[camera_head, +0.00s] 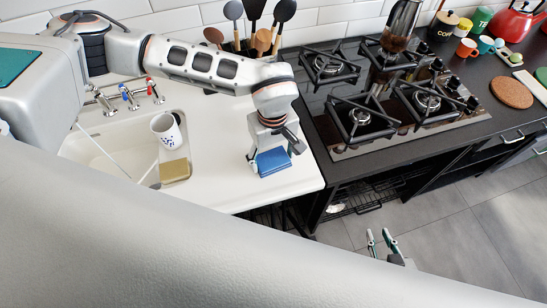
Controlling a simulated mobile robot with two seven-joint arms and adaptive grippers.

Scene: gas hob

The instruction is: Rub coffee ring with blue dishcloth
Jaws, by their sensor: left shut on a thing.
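My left gripper (274,147) points down at the white counter (230,190), between the sink and the hob. It is shut on the blue dishcloth (272,163), a folded block that is at or close to the counter top; I cannot tell if it touches. No coffee ring can be made out; the cloth and gripper hide the counter under them. My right gripper (381,238) is low in the picture, over the grey floor in front of the dark cabinets. Its two fingers are apart with nothing between them.
A utensil pot (245,47) stands behind my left arm. The black gas hob (385,95) lies right. A round cork mat (511,92) and a red kettle (515,22) are farther right.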

